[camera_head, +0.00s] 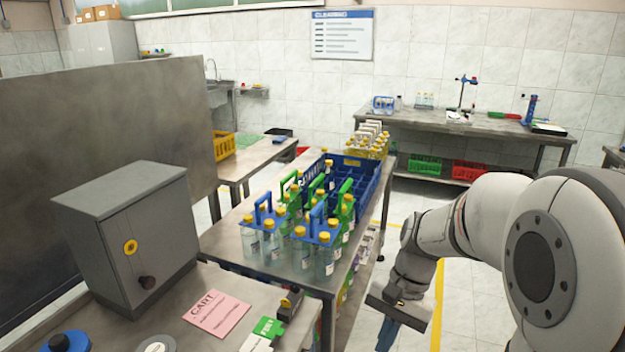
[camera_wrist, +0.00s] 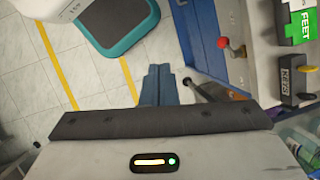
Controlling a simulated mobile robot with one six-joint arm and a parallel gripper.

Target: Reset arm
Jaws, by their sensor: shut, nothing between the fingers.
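My arm reaches in from the right in the head view. My gripper (camera_head: 388,335) hangs low at the right of the table, pointing down, with its blue fingers partly cut off by the bottom edge. In the wrist view my gripper (camera_wrist: 160,84) shows its two blue fingers together, shut and empty, above the floor. Nothing touches the fingertips.
A steel table (camera_head: 232,246) holds blue and green carriers of yellow-capped bottles (camera_head: 325,260) and a blue crate (camera_head: 368,170). A grey cabinet (camera_head: 130,235) and a pink card (camera_head: 217,313) are at the near left. Tiled floor (camera_head: 470,310) is open beside my gripper.

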